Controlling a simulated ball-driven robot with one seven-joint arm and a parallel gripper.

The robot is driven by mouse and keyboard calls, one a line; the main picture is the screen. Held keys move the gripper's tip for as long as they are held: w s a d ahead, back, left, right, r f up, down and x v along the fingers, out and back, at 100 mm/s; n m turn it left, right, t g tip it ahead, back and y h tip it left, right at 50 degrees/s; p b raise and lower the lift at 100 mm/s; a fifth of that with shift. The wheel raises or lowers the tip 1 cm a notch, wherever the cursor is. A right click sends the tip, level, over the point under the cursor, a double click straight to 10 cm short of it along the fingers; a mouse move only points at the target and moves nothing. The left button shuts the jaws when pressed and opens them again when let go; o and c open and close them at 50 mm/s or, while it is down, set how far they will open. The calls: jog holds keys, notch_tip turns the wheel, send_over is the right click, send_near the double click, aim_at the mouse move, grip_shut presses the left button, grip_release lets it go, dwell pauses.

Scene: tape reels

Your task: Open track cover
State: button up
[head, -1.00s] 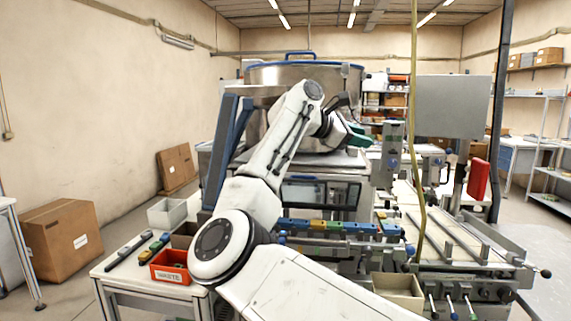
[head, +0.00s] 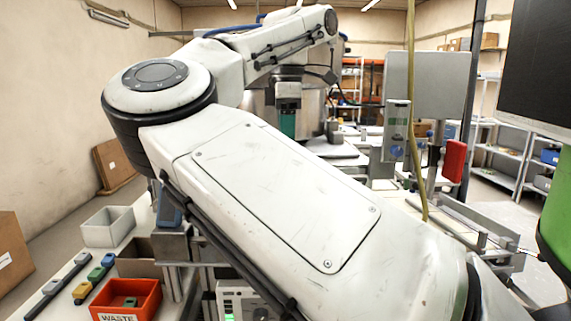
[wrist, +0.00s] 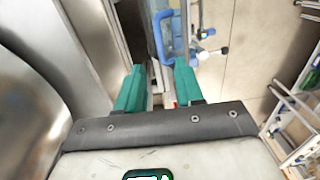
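My gripper (wrist: 160,66) has two green fingers that stand apart, with nothing held between them, in the wrist view. A blue looped handle (wrist: 162,38) lies just beyond the fingertips, beside a pale see-through strip. It may belong to the track cover, but I cannot tell for sure. In the head view my gripper (head: 287,123) points down in front of the large steel bowl (head: 258,100). My own arm crosses the middle of the head view and hides the track there.
A red waste bin (head: 126,300), a grey bin (head: 108,227) and several coloured pieces are at the lower left. A dark screen with a green part (head: 556,225) is close on the right. A grey post (head: 397,125) stands right of my gripper.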

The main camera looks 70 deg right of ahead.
jog(key=shift+s+a+f, duration=0.1)
jog(key=shift+f, duration=1.4)
jog(key=shift+s+a+f, duration=0.1)
jog(key=shift+f, duration=1.4)
grip_shut()
jog(key=shift+d, duration=0.1)
